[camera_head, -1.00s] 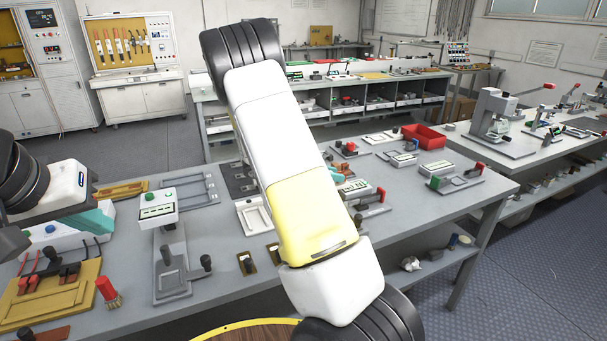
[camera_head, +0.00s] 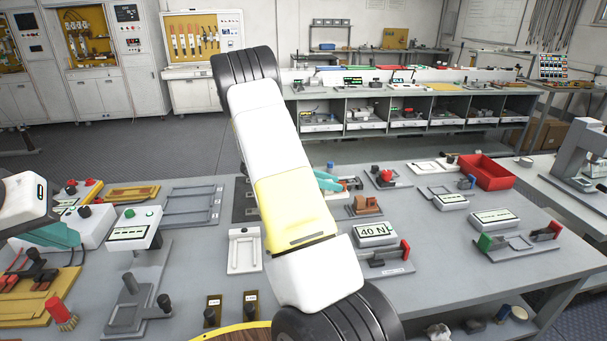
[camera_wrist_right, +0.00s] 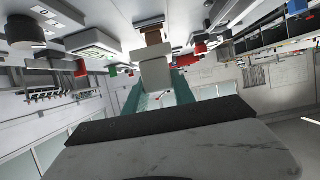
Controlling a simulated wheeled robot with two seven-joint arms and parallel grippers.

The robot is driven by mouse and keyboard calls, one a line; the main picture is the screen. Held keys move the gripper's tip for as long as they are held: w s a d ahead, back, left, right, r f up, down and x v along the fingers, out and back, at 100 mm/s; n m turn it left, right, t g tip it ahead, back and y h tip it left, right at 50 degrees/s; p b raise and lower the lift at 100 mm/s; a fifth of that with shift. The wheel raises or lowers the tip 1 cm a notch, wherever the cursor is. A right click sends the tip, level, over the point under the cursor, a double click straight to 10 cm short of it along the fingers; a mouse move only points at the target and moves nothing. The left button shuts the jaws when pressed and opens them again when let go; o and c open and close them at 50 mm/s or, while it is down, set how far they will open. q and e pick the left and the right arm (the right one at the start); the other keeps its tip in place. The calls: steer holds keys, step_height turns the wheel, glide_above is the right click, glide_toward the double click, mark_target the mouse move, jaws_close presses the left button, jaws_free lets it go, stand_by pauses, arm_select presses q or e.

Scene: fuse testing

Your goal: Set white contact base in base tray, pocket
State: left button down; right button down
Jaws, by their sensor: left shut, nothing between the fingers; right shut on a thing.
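My right gripper (camera_head: 328,181) shows as teal fingers behind my right forearm, above the middle of the table. In the right wrist view its teal fingers (camera_wrist_right: 182,90) are shut on a pale block (camera_wrist_right: 155,72), apparently the white contact base. My right arm hides most of it in the head view. A pale tray with a recessed pocket (camera_head: 243,262) lies left of the arm, and a grey tray with several openings (camera_head: 214,188) lies further left. I cannot tell which is the base tray. My left gripper (camera_head: 54,237) is shut and empty at the left.
A 40 N display unit (camera_head: 375,234) stands right of my right arm. A red bin (camera_head: 487,172) is at the far right. A lever fixture (camera_head: 128,312) and brown pieces stand at the front. Some grey tabletop is clear around the pale tray.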

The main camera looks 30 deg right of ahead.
mark_target(331, 198)
steer(key=shift+f, duration=2.8)
steer(key=shift+f, duration=0.6)
steer(key=c, duration=1)
jaws_free()
steer(key=shift+o, duration=0.2)
